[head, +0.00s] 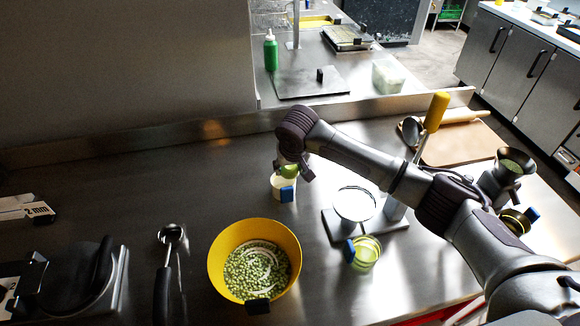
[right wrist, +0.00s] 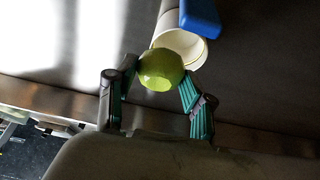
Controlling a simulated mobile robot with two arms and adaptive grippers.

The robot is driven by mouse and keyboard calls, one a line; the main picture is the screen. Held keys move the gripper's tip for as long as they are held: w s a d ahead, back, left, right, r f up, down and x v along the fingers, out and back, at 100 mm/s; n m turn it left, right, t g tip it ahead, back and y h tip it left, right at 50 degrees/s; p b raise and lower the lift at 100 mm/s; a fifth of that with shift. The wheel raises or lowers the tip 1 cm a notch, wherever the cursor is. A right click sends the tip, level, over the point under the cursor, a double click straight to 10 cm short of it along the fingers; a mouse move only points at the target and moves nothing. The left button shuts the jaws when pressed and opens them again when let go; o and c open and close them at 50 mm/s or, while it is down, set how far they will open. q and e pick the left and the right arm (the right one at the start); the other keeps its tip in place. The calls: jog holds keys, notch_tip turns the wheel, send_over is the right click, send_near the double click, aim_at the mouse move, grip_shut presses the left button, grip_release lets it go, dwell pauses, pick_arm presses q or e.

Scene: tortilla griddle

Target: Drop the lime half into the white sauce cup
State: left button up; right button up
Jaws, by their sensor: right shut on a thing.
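The lime half (head: 289,171) is a green piece held between the fingers of my right gripper (head: 293,168) in the head view. In the right wrist view the lime half (right wrist: 161,70) sits between the two teal fingertips (right wrist: 158,92) and overlaps the cup's rim in the picture. The white sauce cup (head: 278,194) stands upright on the steel counter under the gripper, with a blue clip on its side. The cup (right wrist: 190,46) looks empty where its inside shows. The exact height of the lime half above the rim cannot be told. My left gripper is not in view.
A yellow bowl (head: 222,278) of green pieces stands in front of the cup. A metal stand with a round white top (head: 354,204) and a yellow-green cup (head: 365,254) are to the right. A ladle (head: 163,270) lies at left. Counter left of the cup is clear.

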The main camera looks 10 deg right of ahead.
jog(key=o, duration=1.1)
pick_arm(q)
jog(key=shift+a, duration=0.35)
pick_arm(e)
jog(key=shift+r, duration=0.1)
jog(key=v, duration=1.2)
